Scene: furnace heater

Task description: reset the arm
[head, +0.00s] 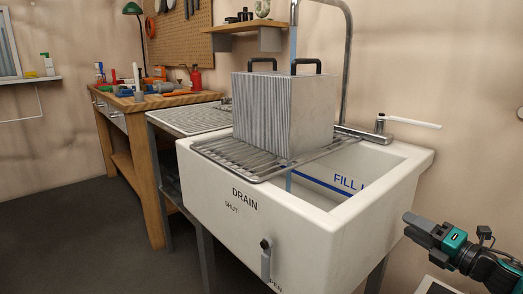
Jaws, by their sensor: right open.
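My right gripper (420,229) is at the lower right, to the right of the white sink (215,205). It is open, with nothing seen between its fingers, and it is apart from the sink. My left gripper is not in view. A grey ribbed block (285,110) with two black handles stands upright on a metal rack (235,158) across the sink's left part.
A lever (266,260) hangs on the sink front below the word DRAIN. A tall tap (349,60) and a white-handled lever (411,121) stand at the back. A wooden workbench (155,101) with tools is at the left. Floor (75,235) is clear at lower left.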

